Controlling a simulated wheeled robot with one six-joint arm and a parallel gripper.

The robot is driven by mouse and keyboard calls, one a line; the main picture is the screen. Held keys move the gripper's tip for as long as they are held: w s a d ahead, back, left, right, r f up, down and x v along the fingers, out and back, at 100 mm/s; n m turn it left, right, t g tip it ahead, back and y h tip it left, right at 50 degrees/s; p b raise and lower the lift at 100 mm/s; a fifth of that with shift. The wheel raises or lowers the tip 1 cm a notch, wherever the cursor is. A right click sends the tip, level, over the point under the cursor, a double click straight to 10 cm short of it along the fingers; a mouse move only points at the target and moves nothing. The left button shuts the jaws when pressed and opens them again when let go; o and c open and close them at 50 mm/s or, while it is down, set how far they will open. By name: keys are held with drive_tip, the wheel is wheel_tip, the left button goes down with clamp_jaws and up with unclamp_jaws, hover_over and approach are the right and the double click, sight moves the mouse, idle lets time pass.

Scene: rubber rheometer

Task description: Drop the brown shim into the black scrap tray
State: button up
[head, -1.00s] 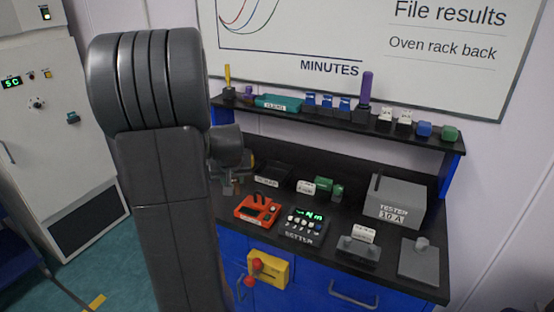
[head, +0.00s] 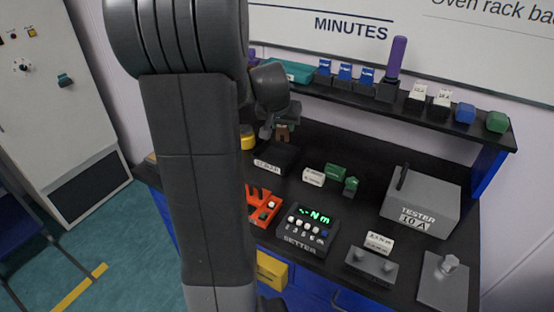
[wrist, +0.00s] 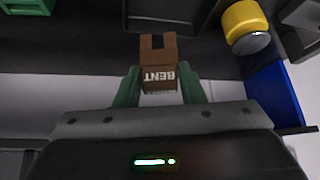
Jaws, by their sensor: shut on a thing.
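The brown shim (wrist: 158,70), a block with a notched end and the word BENT on it, is between the green fingers of my gripper (wrist: 161,88) in the wrist view. My gripper is shut on it. In the head view my gripper (head: 283,122) is partly hidden behind my arm, and the brown shim (head: 283,133) shows below it. The black scrap tray (head: 275,160), with a white label on its front, stands on the bench just below the shim. The tray (wrist: 170,22) also shows at the top of the wrist view, beyond the shim.
A yellow cylinder (wrist: 244,24) stands beside the tray. An orange holder (head: 262,208), a setter with a green display (head: 308,228) and a grey tester (head: 420,202) stand on the bench. Green pieces (head: 338,174) lie right of the tray. A shelf (head: 400,100) runs behind.

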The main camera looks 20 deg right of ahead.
sight(282, 132)
wheel_tip(282, 132, down, 3)
drive_tip(key=shift+f+b, duration=0.2)
drive_tip(key=shift+b, duration=0.65)
drive_tip(key=o, duration=1.1)
drive_tip(key=shift+c, duration=0.2)
drive_tip(key=b+v, duration=0.1)
drive_tip(key=v, duration=1.3)
drive_tip(key=shift+b, duration=0.3)
drive_tip(key=shift+w+d+f, duration=0.1)
drive_tip(key=shift+w, duration=0.1)
